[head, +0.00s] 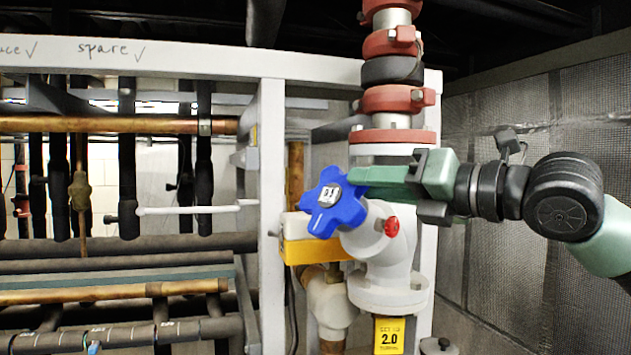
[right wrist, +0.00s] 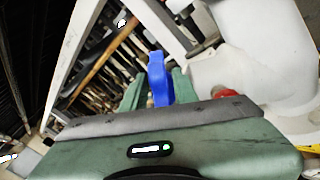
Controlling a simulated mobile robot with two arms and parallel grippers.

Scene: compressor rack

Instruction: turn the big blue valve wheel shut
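The blue valve wheel (head: 333,202) has several rounded lobes and a pale hub plate. It sits on the left of the white valve body (head: 385,245) in the head view. My right gripper (head: 352,176) reaches in from the right, with its green fingers at the wheel's upper right edge. In the right wrist view a blue lobe of the wheel (right wrist: 158,80) stands between the two green fingers (right wrist: 158,92), close against both, so the gripper looks shut on it. The wheel's hub is hidden in that view. My left gripper is not in view.
A small red knob (head: 392,227) is on the valve body, right of the wheel. Red pipe couplings (head: 395,99) rise above it. A white rack post (head: 271,215) and a yellow block (head: 315,251) are close on the left. A mesh-covered wall (head: 540,110) is at the right.

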